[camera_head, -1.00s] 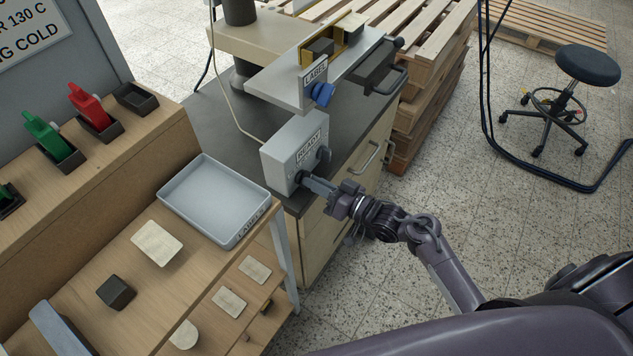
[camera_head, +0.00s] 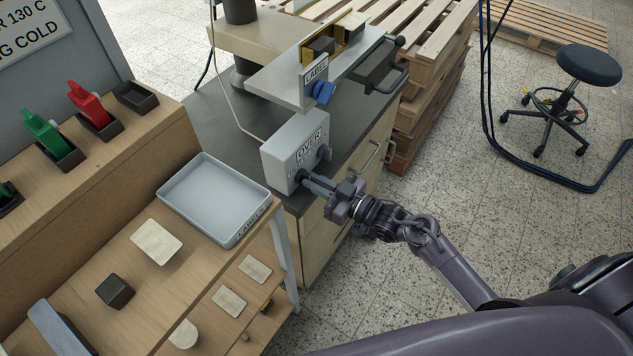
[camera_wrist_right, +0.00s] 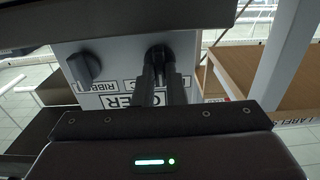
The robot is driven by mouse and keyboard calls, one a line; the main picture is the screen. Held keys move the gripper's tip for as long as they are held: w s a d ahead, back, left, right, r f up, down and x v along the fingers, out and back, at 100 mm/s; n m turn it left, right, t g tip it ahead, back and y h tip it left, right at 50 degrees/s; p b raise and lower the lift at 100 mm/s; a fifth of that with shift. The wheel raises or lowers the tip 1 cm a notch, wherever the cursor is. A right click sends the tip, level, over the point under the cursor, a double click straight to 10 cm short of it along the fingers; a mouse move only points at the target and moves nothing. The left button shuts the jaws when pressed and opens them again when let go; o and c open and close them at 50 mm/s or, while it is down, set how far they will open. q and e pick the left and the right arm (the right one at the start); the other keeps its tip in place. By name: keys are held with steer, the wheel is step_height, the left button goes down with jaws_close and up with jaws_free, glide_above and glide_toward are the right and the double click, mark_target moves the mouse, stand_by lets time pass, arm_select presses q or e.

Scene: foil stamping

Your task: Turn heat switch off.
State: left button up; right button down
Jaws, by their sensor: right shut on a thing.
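My right gripper (camera_head: 309,183) is shut on the lower, nearer dark knob (camera_head: 301,176) on the box's front face. In the right wrist view, the gripper's two fingers (camera_wrist_right: 161,82) close around this dark knob (camera_wrist_right: 158,54), whose label is mostly hidden. A second dark knob (camera_wrist_right: 84,69) is beside it, free, above a label that seems to start "RIBB"; it also shows in the head view (camera_head: 325,153). My left gripper is out of view.
A press with a blue knob (camera_head: 323,92) and a black handle (camera_head: 391,80) stands behind the box. A grey tray (camera_head: 213,199) lies on the wooden bench to the left.

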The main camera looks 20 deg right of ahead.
steer(key=c, duration=1.5)
jaws_free()
steer(key=v, duration=0.7)
steer(key=shift+s+d+b, duration=0.25)
steer(key=shift+s+b, duration=0.05)
